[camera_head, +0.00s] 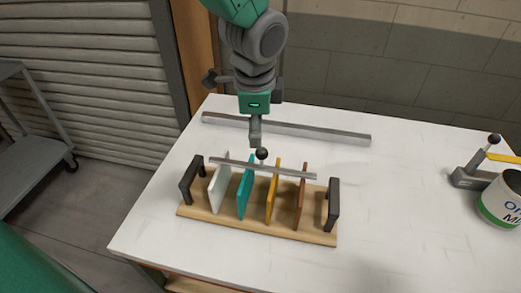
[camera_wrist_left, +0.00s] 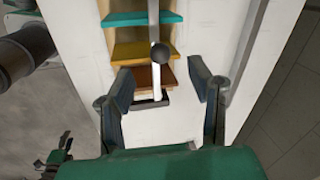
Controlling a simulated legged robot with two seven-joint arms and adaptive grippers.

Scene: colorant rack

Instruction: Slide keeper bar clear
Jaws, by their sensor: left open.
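The keeper bar (camera_head: 290,172) is a thin grey strip with a dark ball knob (camera_head: 262,154) on it. It runs across the tops of the colored plates in the wooden rack (camera_head: 215,215), between two dark end posts. Its right end shows a gap from the right post (camera_head: 333,205). My left gripper (camera_head: 255,143) is above the bar near the knob. In the left wrist view its fingers (camera_wrist_left: 162,76) are spread and empty, with the knob (camera_wrist_left: 159,52) ahead of the gap, apart from both fingers.
A long grey rail (camera_head: 320,133) lies behind the rack on the white table. A dark grey device with a ball-topped lever (camera_head: 468,178) and a white-green can (camera_head: 500,205) stand at right. The tabletop between them and the rack is clear. A cart (camera_head: 35,140) stands off left.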

